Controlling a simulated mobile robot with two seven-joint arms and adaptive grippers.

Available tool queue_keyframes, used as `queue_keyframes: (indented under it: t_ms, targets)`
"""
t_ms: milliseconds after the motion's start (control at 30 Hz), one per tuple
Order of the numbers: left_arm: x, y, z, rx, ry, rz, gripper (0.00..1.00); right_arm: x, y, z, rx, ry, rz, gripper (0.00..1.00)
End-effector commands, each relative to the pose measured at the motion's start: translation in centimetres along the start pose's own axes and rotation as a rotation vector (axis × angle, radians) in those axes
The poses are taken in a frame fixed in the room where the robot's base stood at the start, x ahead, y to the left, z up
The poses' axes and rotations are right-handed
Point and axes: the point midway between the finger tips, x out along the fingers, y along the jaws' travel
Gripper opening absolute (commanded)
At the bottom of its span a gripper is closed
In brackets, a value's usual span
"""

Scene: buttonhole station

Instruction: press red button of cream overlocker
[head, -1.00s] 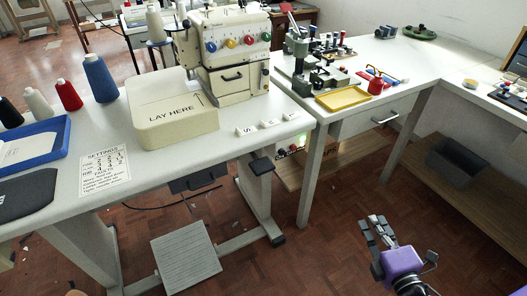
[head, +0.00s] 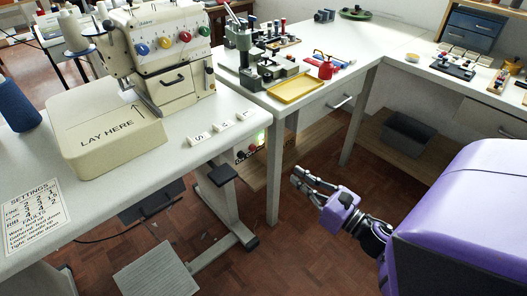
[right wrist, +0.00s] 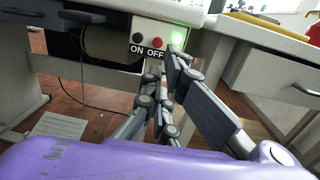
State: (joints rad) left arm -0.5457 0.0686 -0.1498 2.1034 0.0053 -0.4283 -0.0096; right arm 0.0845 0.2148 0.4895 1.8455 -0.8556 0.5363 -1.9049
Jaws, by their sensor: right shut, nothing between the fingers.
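The cream overlocker (head: 160,50) stands on the left bench, with coloured dials on its front. Its switch panel (right wrist: 148,46) hangs under the bench top and shows in the right wrist view. The panel has a black button (right wrist: 137,38) above ON and a red button (right wrist: 157,42) above OFF, with a lit green lamp (right wrist: 179,36) to the right. My right gripper (head: 297,176) is shut and empty, in front of the bench and low. In the right wrist view its fingers (right wrist: 163,70) reach toward the panel, just below and right of the red button, apparently apart from it. My left gripper is not in view.
A bench leg (head: 274,175) and the side bench with a yellow tray (head: 295,88) stand right of the panel. A grey treadle (head: 158,272) lies on the floor. A cream LAY HERE block (head: 110,150) sits on the bench. The floor around my right gripper is clear.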

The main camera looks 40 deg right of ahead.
Motion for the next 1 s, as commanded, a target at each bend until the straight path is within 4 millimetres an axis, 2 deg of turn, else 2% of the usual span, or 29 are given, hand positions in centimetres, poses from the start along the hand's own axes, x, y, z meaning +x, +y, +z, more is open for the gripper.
queue_keyframes:
  t_ms: [133,233,700,833,1000]
  targets:
    - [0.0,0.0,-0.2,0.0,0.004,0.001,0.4,0.8,0.0,0.1,0.001,-0.002,0.001,0.0]
    - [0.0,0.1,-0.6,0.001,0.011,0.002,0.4,2.2,0.0,0.1,0.002,-0.003,0.002,0.0]
    - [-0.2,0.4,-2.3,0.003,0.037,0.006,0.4,11.6,0.0,0.2,0.002,-0.002,0.001,0.0]
    - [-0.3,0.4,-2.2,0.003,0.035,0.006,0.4,13.1,0.0,0.1,0.002,-0.001,0.0,0.0]
    - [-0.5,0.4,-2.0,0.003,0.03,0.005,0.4,14.0,0.0,0.0,0.003,0.0,0.0,0.0]
